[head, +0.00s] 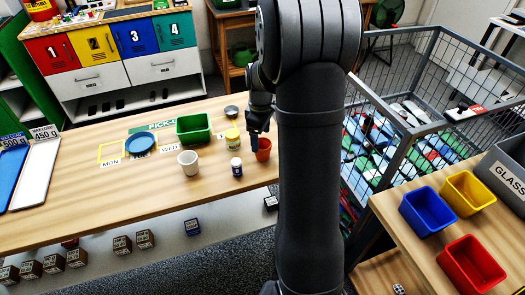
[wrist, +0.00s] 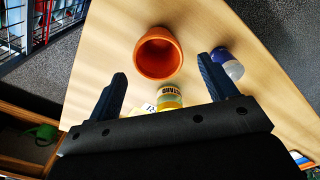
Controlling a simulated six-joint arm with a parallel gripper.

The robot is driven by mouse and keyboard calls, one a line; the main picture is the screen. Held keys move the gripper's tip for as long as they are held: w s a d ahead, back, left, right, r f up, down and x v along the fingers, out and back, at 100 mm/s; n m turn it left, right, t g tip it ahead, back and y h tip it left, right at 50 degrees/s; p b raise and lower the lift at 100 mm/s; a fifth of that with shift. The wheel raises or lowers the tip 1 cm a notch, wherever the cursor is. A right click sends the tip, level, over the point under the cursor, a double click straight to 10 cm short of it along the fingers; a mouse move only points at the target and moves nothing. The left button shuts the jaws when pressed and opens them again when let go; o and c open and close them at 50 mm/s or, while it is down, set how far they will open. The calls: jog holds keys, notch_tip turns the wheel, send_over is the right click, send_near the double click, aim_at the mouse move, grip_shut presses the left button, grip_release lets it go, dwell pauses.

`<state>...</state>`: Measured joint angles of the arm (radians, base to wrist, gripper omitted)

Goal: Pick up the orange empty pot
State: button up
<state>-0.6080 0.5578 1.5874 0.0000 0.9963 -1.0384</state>
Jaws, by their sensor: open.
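The orange empty pot (head: 263,150) stands upright on the wooden table, close to the table's right end. In the head view my arm hides part of the area beside it. In the wrist view the pot (wrist: 158,55) shows its open, empty inside, ahead of the fingers and roughly centred between them. My gripper (wrist: 168,85) is open, its two dark fingers spread wide and nothing between the tips. In the head view my gripper (head: 256,142) is over the table right by the pot; I cannot tell whether it touches.
A mustard jar (head: 233,140) and a blue-and-white bottle (head: 236,168) stand close to the pot. A white cup (head: 188,162), a green bin (head: 194,128) and a blue plate (head: 141,143) are further left. A wire cage (head: 412,150) stands beyond the table's right end.

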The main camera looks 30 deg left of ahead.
aim_at(265, 145)
jog(key=f, duration=0.6)
jog(key=shift+d+f, duration=0.25)
jog(key=shift+w, duration=0.1)
jog(key=c, duration=1.1)
